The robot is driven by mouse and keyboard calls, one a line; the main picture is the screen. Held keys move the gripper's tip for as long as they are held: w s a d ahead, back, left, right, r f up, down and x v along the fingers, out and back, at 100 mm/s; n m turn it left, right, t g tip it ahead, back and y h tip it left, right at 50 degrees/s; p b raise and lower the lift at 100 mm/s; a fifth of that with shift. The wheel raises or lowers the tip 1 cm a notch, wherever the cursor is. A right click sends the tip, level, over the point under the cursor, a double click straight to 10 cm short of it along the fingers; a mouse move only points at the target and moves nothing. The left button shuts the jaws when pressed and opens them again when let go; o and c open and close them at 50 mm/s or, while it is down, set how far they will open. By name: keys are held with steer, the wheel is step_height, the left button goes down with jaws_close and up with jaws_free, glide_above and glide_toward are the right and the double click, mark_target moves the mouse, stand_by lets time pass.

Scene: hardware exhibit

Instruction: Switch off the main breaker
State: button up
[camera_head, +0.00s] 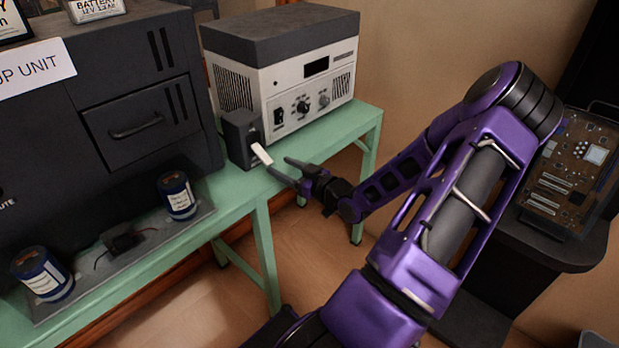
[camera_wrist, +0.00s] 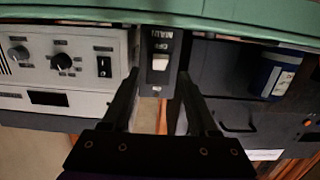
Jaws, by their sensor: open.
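The main breaker is a dark box (camera_head: 242,138) on the green bench, beside the white power supply. Its white lever (camera_head: 261,153) sticks out and slopes downward to the right in the head view. In the wrist view, which is upside down, the breaker (camera_wrist: 160,35) carries the word MAIN, and the white lever (camera_wrist: 159,62) lies between the OFF and ON marks. My gripper (camera_head: 279,166) is open and empty in front of the breaker. In the wrist view my gripper's fingers (camera_wrist: 158,75) appear on either side of the breaker. I cannot tell if a finger touches the lever.
The white power supply (camera_head: 290,88) with knobs stands right behind the breaker. A large dark cabinet (camera_head: 125,90) stands to its left. Blue cylinders (camera_head: 178,195) sit on a tray on the bench (camera_head: 205,235). A circuit board (camera_head: 570,170) rests on a dark stand at right.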

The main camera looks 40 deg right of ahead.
steer(key=s+r+p, duration=0.1)
steer(key=s, duration=0.9)
steer(key=shift+d, duration=0.15)
